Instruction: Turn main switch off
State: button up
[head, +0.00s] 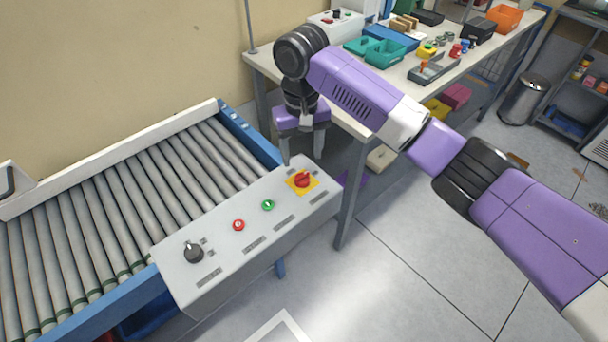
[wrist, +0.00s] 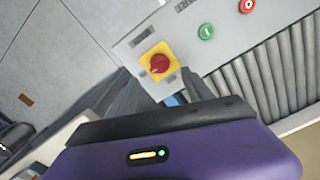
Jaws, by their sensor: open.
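The main switch, a red rotary knob on a yellow square plate (head: 302,181), is at the right end of the grey control panel (head: 222,245) in the head view. In the wrist view the red knob (wrist: 160,63) is at the upper middle, its grip slanted. My gripper (head: 303,150) is above and behind the switch, pointing down, with its fingers apart and nothing between them. It does not touch the knob. In the wrist view the purple gripper body fills the bottom and the dark fingers (wrist: 172,88) reach up just below the switch plate.
The panel also carries a green button (head: 268,205), a red button (head: 238,225) and a black knob (head: 194,252). A roller conveyor (head: 130,190) lies left. A workbench (head: 395,85) with bins stands behind my arm.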

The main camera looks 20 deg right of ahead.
aim_at(302, 175)
jog(key=shift+f+p, duration=0.3)
jog(key=shift+f, duration=3.6)
jog(key=shift+r, duration=0.1)
grip_shut()
